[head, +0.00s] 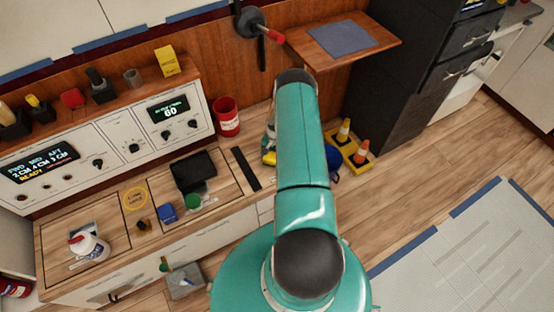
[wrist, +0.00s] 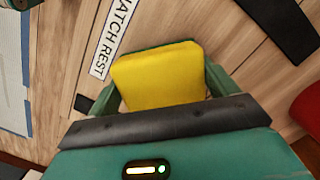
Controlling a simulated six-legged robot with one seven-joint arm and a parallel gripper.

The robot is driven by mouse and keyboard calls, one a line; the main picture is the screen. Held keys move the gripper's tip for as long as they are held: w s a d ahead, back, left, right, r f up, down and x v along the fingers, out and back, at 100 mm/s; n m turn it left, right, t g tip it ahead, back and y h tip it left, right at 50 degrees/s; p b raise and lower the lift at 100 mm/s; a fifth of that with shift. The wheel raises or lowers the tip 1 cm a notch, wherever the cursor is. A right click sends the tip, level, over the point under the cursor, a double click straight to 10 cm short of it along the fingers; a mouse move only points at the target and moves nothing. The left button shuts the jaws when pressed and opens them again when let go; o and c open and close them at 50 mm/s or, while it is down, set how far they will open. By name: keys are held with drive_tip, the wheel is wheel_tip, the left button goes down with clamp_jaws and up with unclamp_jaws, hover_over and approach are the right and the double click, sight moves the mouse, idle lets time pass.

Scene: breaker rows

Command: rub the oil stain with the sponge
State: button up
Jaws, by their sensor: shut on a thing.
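A yellow sponge (wrist: 158,76) with a green edge fills the space between the fingers of my gripper (wrist: 162,88) in the wrist view. My gripper is shut on it. In the head view, a small yellow part of the sponge (head: 269,158) shows just left of my teal arm, which hides the rest. The sponge appears to be over the wooden counter (head: 226,203), near its right end; I cannot tell whether it touches. I cannot pick out the oil stain in either view.
A black strip (head: 246,168) lies on the counter left of my gripper, with a black object (head: 193,171) beyond it. A red can (head: 227,116) is behind.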

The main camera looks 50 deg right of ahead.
drive_tip(key=shift+w+d, duration=0.45)
drive_tip(key=shift+w, duration=0.95)
drive_tip(key=shift+w+d, duration=0.4)
drive_tip(key=shift+w, duration=0.95)
drive_tip(key=shift+w+d, duration=0.45)
drive_tip(key=shift+w, duration=0.95)
drive_tip(key=shift+f, duration=0.2)
drive_tip(key=shift+s, duration=0.1)
